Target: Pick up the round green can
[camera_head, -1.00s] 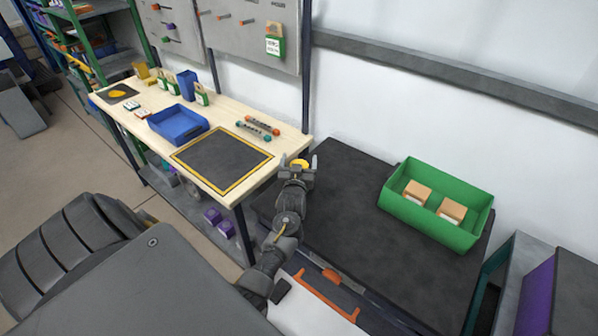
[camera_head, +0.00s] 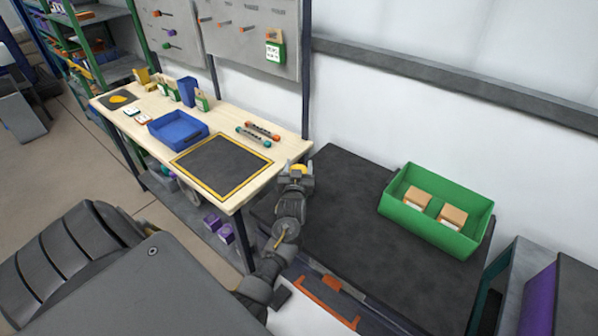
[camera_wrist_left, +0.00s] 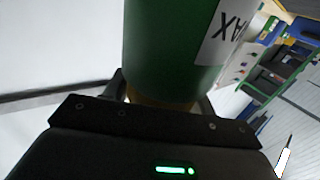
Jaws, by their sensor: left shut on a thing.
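The round green can (camera_wrist_left: 172,45) fills the top middle of the left wrist view, with a white label marked with dark letters and a yellowish band at its near end. My left gripper (camera_wrist_left: 160,97) is shut on it, one finger on each side. In the head view my left gripper (camera_head: 297,173) is over the left edge of the black surface, beside the table's right corner. Only a yellow patch (camera_head: 298,168) shows between its fingers there; the can's green body is hidden. My right gripper is not in view.
A green bin (camera_head: 388,201) with two small boxes stands on the black surface (camera_head: 345,215) at right. The wooden table (camera_head: 290,148) at left holds a blue tray (camera_head: 178,128), a dark yellow-edged mat (camera_head: 222,165) and small items. A pegboard (camera_head: 250,45) stands behind.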

